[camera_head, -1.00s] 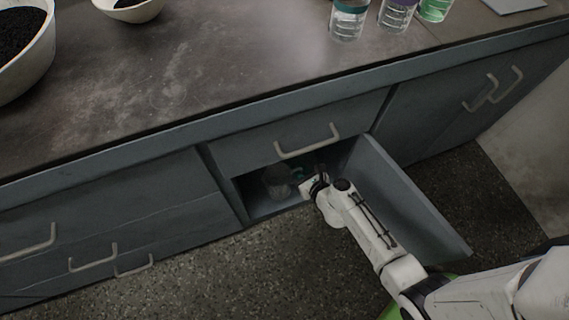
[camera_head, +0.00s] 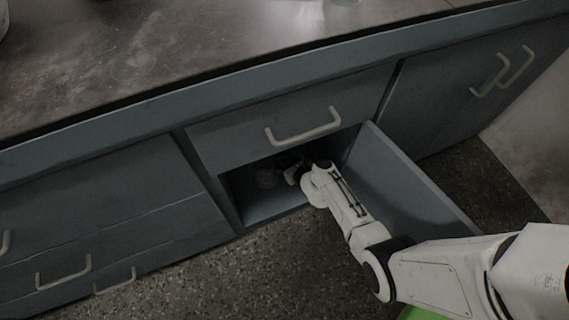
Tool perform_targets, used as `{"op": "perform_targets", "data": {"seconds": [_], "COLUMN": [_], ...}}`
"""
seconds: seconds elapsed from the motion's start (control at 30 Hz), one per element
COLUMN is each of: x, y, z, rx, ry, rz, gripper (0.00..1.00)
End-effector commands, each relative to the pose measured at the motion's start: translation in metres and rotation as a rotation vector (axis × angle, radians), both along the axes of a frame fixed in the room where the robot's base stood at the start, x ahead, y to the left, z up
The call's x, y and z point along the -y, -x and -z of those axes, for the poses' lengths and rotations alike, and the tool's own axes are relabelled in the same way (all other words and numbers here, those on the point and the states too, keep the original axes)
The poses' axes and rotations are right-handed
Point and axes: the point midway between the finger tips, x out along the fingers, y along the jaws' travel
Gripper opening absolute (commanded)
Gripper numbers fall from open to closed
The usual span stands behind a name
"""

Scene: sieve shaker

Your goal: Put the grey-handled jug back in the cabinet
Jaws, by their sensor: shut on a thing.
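The cabinet (camera_head: 250,215) under the counter stands open, its door (camera_head: 412,185) swung out to the right. A dim, see-through jug (camera_head: 266,178) is inside the opening, left of my gripper, deep in shadow. My gripper (camera_head: 284,171) reaches into the cabinet and is shut on the jug by its right side. The jug's handle is hidden by the gripper and the dark, so its colour cannot be told. Whether the jug's base touches the cabinet floor cannot be told.
A closed drawer with a pale handle (camera_head: 303,128) sits right above the opening. The open door stands close to the right of my arm. The countertop (camera_head: 200,60) overhangs the front. The left cabinet floor (camera_head: 262,207) is bare near the front edge.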

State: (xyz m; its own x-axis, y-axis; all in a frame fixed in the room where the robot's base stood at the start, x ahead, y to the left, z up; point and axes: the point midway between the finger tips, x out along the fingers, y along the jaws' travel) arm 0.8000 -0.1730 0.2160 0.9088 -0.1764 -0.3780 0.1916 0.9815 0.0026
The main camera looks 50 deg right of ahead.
Motion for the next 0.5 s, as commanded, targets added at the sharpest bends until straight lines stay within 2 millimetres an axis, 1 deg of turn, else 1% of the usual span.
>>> {"op": "perform_targets", "data": {"seconds": [0.03,0.13,0.5], "x": [0.0001,0.0001,0.0000], "y": [0.0011,0.0008,0.0010], "z": [0.0139,0.0226,0.0235], "rx": [-0.002,-0.001,0.000], "ry": [-0.001,-0.002,-0.001], "rz": [0.000,0.001,0.001], "gripper": [0.00,0.00,0.00]}}
